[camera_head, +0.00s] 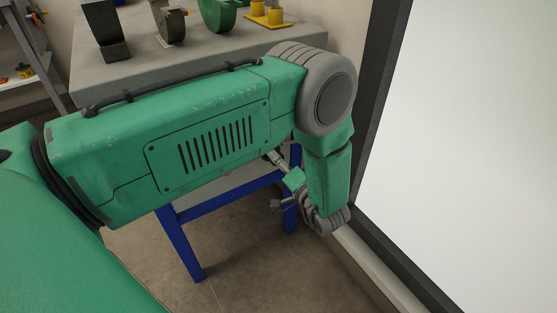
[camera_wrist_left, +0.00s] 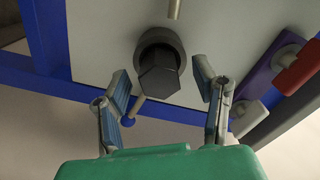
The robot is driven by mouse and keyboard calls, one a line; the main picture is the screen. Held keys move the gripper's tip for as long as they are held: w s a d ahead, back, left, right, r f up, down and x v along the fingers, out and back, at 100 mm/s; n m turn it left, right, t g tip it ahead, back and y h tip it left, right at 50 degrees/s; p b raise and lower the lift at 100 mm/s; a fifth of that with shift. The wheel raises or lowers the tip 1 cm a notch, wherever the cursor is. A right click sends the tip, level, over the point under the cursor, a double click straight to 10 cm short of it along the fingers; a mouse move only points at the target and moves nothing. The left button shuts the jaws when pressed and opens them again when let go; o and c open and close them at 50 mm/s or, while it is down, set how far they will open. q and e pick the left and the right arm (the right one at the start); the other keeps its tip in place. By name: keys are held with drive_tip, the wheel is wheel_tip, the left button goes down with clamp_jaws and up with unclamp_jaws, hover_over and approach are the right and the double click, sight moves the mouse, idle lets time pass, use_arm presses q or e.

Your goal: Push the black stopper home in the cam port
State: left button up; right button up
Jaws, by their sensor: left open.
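The black stopper (camera_wrist_left: 159,75) shows in the left wrist view as a hexagonal block standing out of a dark round collar (camera_wrist_left: 157,37), which looks like the cam port, on a grey panel. How deep it sits I cannot tell. My left gripper (camera_wrist_left: 162,67) is open, with one finger on each side of the stopper and a visible gap to each. The stopper and port do not show there. My right gripper is in neither view.
A red handle (camera_wrist_left: 299,68) and a purple part (camera_wrist_left: 261,82) lie right of the port, near blue framing (camera_wrist_left: 52,30). A large white panel (camera_head: 470,130) stands close at the right.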

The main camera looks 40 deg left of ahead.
use_arm(q)
drive_tip(key=v, duration=1.1)
drive_tip(key=shift+d, duration=0.35)
drive_tip(key=shift+f, duration=0.1)
